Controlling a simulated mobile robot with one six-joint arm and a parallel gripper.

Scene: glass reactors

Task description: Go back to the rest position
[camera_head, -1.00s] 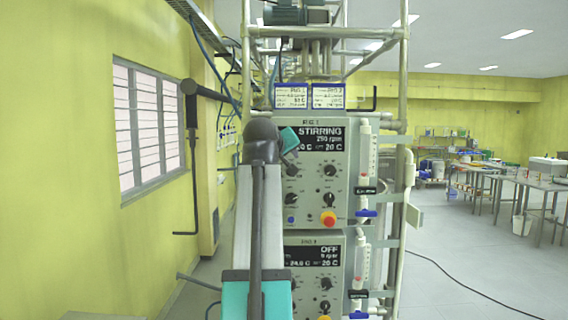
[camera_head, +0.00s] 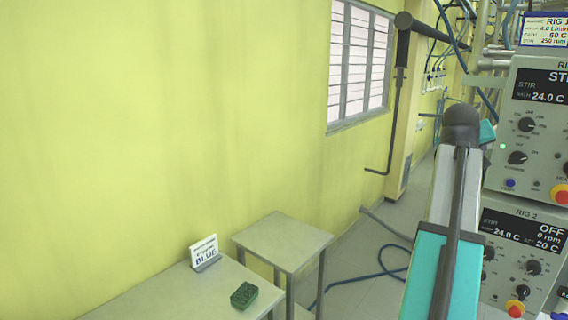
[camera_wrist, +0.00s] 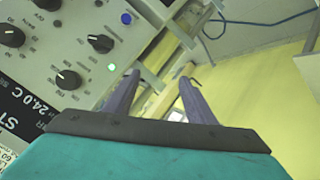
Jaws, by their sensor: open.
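In the wrist view, my gripper (camera_wrist: 162,88) is open, with its two dark fingers apart and nothing between them. The RIG 1 control panel (camera_wrist: 62,40) is on the left of that view, close to my gripper, with knobs, a blue button and a lit green lamp. In the head view, my arm rises at the right, just left of the RIG 1 panel (camera_head: 524,152). The RIG 1 display reads 24.0 C, and its other text is cut off. Below it, the RIG 2 panel (camera_head: 520,262) reads OFF, 0 rpm. The gripper's fingers are hidden in the head view.
A blue hose (camera_head: 375,273) lies on the floor. A yellow wall (camera_head: 170,120) fills the left.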

